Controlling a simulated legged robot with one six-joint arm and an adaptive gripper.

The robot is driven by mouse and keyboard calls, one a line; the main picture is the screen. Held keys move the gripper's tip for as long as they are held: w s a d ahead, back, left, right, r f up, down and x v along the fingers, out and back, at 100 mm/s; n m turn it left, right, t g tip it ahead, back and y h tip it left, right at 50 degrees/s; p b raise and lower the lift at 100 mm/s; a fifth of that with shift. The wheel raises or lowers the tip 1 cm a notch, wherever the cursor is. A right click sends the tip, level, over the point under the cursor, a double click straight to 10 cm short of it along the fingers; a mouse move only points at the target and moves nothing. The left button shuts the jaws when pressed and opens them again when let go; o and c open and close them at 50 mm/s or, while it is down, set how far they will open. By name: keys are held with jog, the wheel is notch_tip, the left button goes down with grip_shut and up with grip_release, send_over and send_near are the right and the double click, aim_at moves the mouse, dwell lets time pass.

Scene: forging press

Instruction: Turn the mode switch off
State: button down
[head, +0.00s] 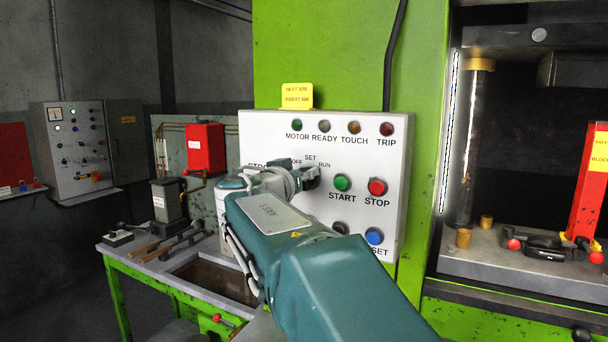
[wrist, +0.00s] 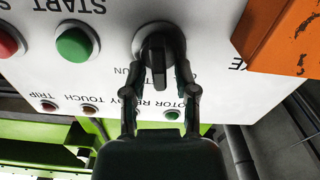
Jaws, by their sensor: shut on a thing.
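The mode switch is a black knob (wrist: 158,62) on the white control panel (head: 359,233), with OFF, SET and RUN labels around it in the head view. My gripper (wrist: 161,57) is shut on the knob, one finger on each side of its bar. In the wrist view the panel is upside down and the bar stands upright in the picture, seemingly toward the SET side. The fingers hide part of the labels there. In the head view my gripper (head: 306,175) reaches the panel and covers most of the knob.
Green START (head: 342,183) and red STOP (head: 377,187) buttons sit right of the switch, with a blue button (head: 374,236) below. Indicator lamps line the panel top. An orange block (wrist: 286,42) is close by in the wrist view. A workbench (head: 128,258) with tools stands at left.

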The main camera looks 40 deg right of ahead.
jog(key=n, duration=0.4)
jog(key=shift+w+a+f, duration=0.1)
jog(key=shift+w+f, duration=0.2)
jog(key=shift+w+f+n, duration=0.15)
jog(key=shift+n, duration=1.35)
jog(key=c, duration=0.7)
grip_release()
jog(key=shift+a, duration=0.15)
jog(key=v, duration=1.2)
jog(key=shift+w, duration=0.1)
